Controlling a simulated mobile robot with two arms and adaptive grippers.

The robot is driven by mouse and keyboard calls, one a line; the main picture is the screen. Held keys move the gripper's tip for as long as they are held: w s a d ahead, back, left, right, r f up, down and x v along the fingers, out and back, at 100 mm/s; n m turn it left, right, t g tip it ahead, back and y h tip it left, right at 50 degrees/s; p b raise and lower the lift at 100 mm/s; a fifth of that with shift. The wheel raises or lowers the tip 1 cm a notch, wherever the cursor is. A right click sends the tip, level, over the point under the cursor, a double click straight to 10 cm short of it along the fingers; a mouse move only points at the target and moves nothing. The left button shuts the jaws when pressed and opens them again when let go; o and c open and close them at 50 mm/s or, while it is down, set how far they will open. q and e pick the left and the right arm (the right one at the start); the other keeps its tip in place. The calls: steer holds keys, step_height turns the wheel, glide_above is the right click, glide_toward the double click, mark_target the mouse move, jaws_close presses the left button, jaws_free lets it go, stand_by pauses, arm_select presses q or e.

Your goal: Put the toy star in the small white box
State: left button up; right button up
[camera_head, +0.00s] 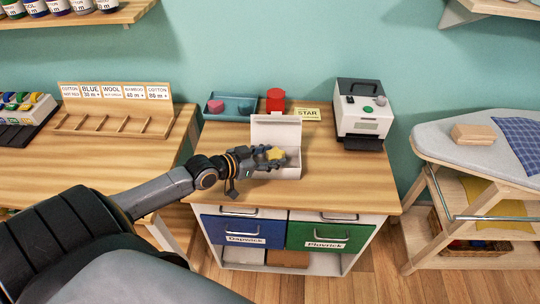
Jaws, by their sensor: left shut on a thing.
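The toy star (275,154) is yellow and sits between the fingers of my left gripper (272,156), which is shut on it. The small white box (289,172) stands open on the wooden cabinet top, with its lid (276,129) raised at the back. My gripper comes in from the left and holds the star over the box opening. The gripper hides the left part of the box, and I cannot tell the star's exact height above the box floor. My right gripper is not in view.
Behind the box are a teal tray (231,108), a red container (275,100) and a "STAR" sign (306,113). A white machine (362,112) stands to the right. The cabinet top (345,178) right of the box is clear. An ironing board (440,141) is farther right.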

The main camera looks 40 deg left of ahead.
arm_select(q)
steer(key=shift+s+f+b, duration=0.15)
steer(key=shift+f+b, duration=0.25)
steer(key=shift+f, duration=0.3)
steer(key=o, duration=0.8)
steer(key=shift+f, duration=0.15)
steer(key=shift+o, duration=0.2)
steer(key=shift+r+p, duration=0.5)
steer(key=shift+r, duration=0.3)
steer(key=v, duration=1.1)
steer(key=shift+s+r+p, duration=0.2)
steer(key=shift+s+p, duration=0.1)
steer(key=shift+p, duration=0.05)
steer(key=shift+a, duration=0.1)
